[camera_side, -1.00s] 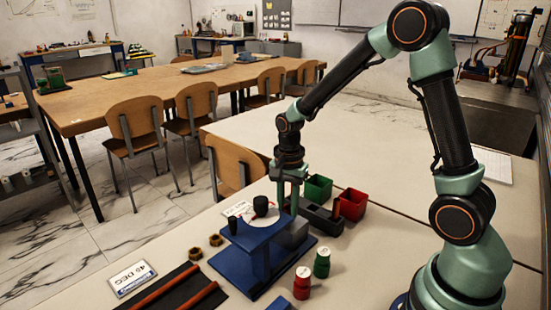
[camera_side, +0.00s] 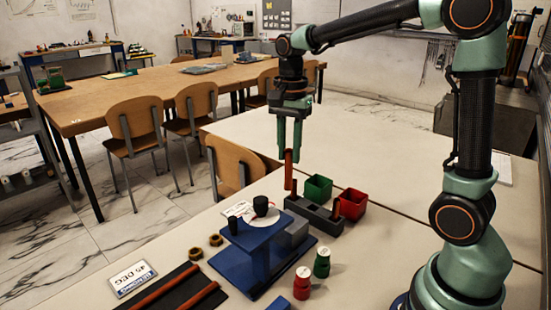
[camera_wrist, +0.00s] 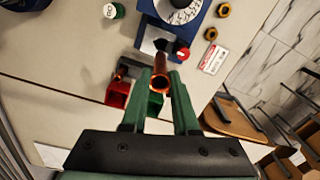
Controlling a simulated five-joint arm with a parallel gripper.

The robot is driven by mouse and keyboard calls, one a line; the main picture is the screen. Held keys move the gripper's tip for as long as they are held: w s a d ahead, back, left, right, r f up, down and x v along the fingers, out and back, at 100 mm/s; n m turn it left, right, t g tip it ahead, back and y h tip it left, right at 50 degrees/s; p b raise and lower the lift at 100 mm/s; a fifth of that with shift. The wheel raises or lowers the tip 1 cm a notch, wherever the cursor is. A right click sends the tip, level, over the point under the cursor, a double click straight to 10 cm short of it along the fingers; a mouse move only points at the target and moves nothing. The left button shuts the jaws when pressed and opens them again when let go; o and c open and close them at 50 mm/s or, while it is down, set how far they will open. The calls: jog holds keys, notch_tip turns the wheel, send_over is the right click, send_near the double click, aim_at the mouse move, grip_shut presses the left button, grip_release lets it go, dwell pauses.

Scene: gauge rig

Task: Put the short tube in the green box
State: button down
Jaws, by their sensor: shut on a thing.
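My gripper (camera_side: 290,148) is shut on the short tube (camera_side: 290,172), a copper-coloured piece hanging upright between the fingers. In the side view its lower end shows just above the left end of a dark grey block. The wrist view shows the tube (camera_wrist: 160,72) end-on between the fingertips. The green box (camera_side: 318,188) is open-topped and stands to the right of the tube in the side view. In the wrist view the green box (camera_wrist: 155,104) lies below the tube, partly hidden by the fingers.
A red box (camera_side: 352,204) stands beside the green one. The dark grey block (camera_side: 313,214) lies in front of both. A blue gauge stand (camera_side: 255,245), red (camera_side: 302,284) and green (camera_side: 322,263) containers, and longer tubes on a dark mat (camera_side: 172,290) are nearer.

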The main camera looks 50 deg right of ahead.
notch_tip(320, 180, up, 4)
jog(key=shift+r, duration=0.1)
jog(key=shift+w+d+r, duration=0.15)
jog(key=shift+d, duration=0.05)
jog(key=w+d, duration=0.2)
jog(key=d, duration=0.8)
jog(key=w+d, duration=0.2)
jog(key=d, duration=0.9)
notch_tip(320, 180, down, 20)
jog(key=shift+w+a, duration=0.15)
jog(key=shift+a, duration=0.05)
jog(key=shift+f, duration=0.2)
jog(key=c, duration=0.7)
grip_release()
